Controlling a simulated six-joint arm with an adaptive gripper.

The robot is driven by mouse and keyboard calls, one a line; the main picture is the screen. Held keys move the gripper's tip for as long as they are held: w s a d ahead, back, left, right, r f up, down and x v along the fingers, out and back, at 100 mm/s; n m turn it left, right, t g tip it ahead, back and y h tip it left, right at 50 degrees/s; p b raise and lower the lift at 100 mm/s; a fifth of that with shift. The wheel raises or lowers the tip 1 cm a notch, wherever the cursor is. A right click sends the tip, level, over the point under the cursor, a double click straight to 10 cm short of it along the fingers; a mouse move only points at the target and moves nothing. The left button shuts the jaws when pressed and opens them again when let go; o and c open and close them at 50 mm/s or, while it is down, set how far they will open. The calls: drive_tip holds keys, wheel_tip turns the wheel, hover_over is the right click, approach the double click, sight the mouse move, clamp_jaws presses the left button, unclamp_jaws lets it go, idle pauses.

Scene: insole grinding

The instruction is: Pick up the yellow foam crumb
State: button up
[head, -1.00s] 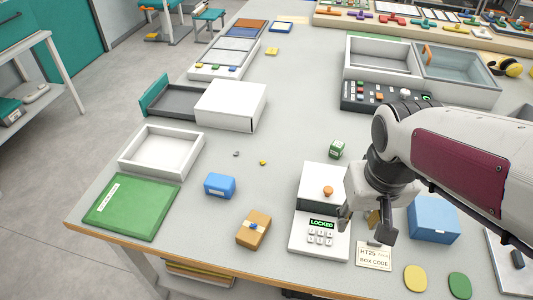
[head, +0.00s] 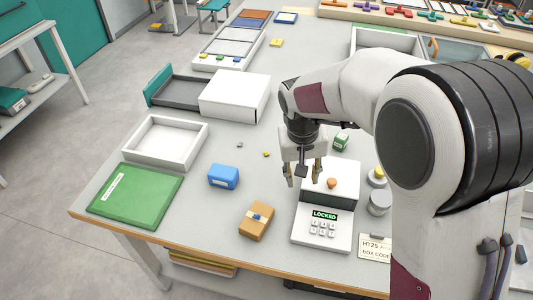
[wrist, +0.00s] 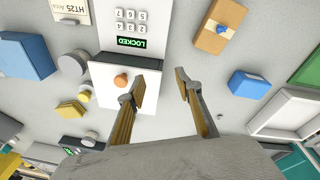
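The yellow foam crumb (head: 266,154) is a tiny yellow lump on the grey table in the head view, behind and right of the blue box. A small grey crumb (head: 239,145) lies to its left. My gripper (head: 303,176) is open and empty, raised above the table to the right of the yellow crumb, beside the white keypad box. In the wrist view its two fingers (wrist: 161,87) stand well apart with bare table and the keypad box's edge between them. I cannot make out the yellow crumb there; a small greyish crumb (wrist: 220,118) shows right of the fingers.
The keypad box (head: 322,228) reading LOCKED, with an orange knob, stands close to my gripper. A blue box (head: 223,176), a brown box (head: 256,221), a green cube (head: 341,142) and a white drawer box (head: 234,95) surround the crumb. The table between them is clear.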

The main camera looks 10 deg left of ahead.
sight(266, 153)
drive_tip(key=shift+m+t, duration=0.4)
drive_tip(key=shift+t, duration=0.2)
drive_tip(key=w+a+f, duration=0.2)
drive_tip(key=a, duration=0.1)
drive_tip(key=w+a+f, duration=0.3)
drive_tip(key=a, duration=0.1)
drive_tip(key=w+a+f, duration=0.3)
drive_tip(key=shift+w+a+f, duration=0.1)
drive_tip(key=shift+a+f, duration=0.1)
drive_tip(key=w, duration=0.1)
drive_tip(key=a, duration=0.1)
drive_tip(key=w+a, duration=0.1)
drive_tip(key=shift+w+f+m, duration=0.25)
drive_tip(key=shift+w+m, duration=0.05)
drive_tip(key=w+r, duration=0.1)
drive_tip(key=w+a+r+m+t, duration=0.1)
drive_tip(key=w+a+r+m, duration=0.1)
drive_tip(key=w, duration=0.1)
drive_tip(key=shift+r+t+y, duration=0.1)
drive_tip(key=shift+t+y, duration=0.2)
drive_tip(key=shift+t, duration=0.1)
drive_tip(key=shift+w, duration=0.1)
drive_tip(key=shift+x, duration=1.3)
drive_tip(key=shift+x, duration=2.6)
drive_tip(key=shift+w+d, duration=0.1)
drive_tip(key=shift+d, duration=0.05)
